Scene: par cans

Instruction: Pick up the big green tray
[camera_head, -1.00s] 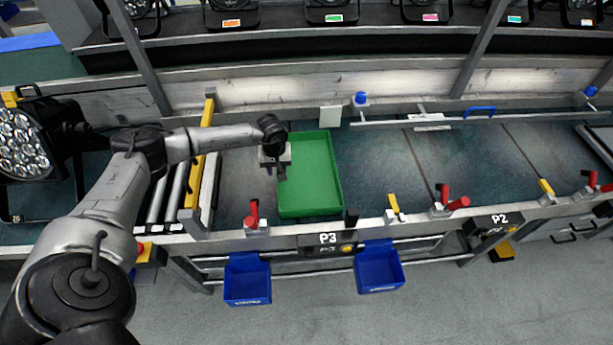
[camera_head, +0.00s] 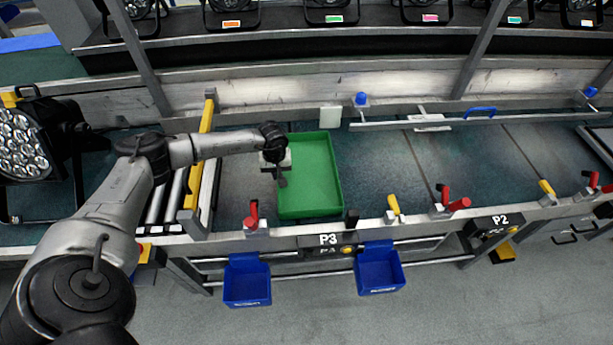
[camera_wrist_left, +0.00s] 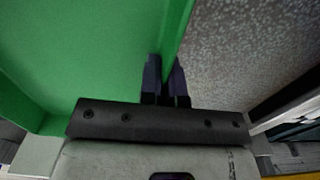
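The big green tray (camera_head: 312,172) lies on the bench surface behind the P3 label, open side up and apparently empty. My left gripper (camera_head: 280,179) is at the tray's left wall. In the left wrist view, the fingers (camera_wrist_left: 166,82) are close together, one on each side of the green tray wall (camera_wrist_left: 176,28), and appear shut on it. The tray's floor (camera_wrist_left: 85,50) fills the left of that view. The tray still looks flat on the bench. My right gripper is not in view.
A roller section with a yellow bar (camera_head: 199,160) is left of the tray. A red clamp (camera_head: 253,214) and a black post (camera_head: 351,218) stand near the front edge. Blue bins (camera_head: 247,283) hang below. The bench right of the tray is largely clear.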

